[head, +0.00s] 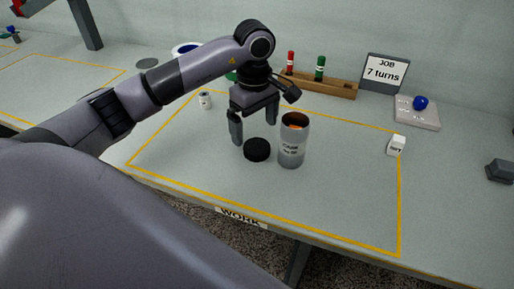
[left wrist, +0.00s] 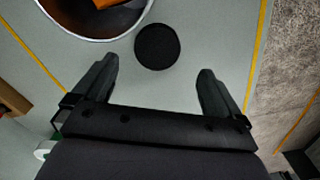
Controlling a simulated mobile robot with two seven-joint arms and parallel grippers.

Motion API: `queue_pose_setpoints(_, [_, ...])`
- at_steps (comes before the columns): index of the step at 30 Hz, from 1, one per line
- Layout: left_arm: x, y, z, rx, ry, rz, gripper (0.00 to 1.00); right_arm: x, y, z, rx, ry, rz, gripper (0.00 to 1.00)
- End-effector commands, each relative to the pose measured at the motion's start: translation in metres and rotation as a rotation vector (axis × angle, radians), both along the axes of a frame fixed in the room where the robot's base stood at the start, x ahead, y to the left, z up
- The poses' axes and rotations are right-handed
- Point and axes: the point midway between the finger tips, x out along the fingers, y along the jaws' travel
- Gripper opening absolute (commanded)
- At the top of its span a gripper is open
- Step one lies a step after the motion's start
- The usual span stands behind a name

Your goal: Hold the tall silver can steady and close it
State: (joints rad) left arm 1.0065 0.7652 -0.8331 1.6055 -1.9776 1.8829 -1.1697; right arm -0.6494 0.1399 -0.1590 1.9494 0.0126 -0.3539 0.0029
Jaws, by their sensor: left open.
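The tall silver can (head: 291,146) stands upright and open inside the yellow outline, with something orange-brown inside. Its open rim (left wrist: 62,35) shows at the top left of the left wrist view. A round black lid (head: 257,150) lies flat on the table just left of the can, apart from it. The lid (left wrist: 157,46) also shows beyond my fingers in the left wrist view. My left gripper (head: 255,129) is open and empty, pointing down above the lid and beside the can. Its two fingers (left wrist: 157,80) are spread wide. My right gripper is not in view.
A small white cylinder (head: 205,100) and a white block (head: 396,145) stand near the outline's edges. Behind are a wooden rack (head: 336,88) with red and green items, a "JOB 7 turns" sign (head: 385,72) and a blue-knobbed pad (head: 417,117). The table front is clear.

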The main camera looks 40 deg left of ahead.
Motion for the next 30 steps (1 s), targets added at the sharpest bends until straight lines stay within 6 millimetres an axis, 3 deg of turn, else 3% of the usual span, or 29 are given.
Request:
queue_pose_setpoints(11, [0.000, -0.001, -0.010, -0.001, 0.001, 0.000, 0.99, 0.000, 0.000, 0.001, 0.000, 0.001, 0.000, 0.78])
queue_pose_setpoints(22, [0.003, -0.004, -0.056, -0.001, 0.003, 0.001, 0.99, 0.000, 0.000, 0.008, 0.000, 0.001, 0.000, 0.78])
queue_pose_setpoints(30, [0.003, -0.004, -0.061, -0.001, 0.000, -0.001, 0.99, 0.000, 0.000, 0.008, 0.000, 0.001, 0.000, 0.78])
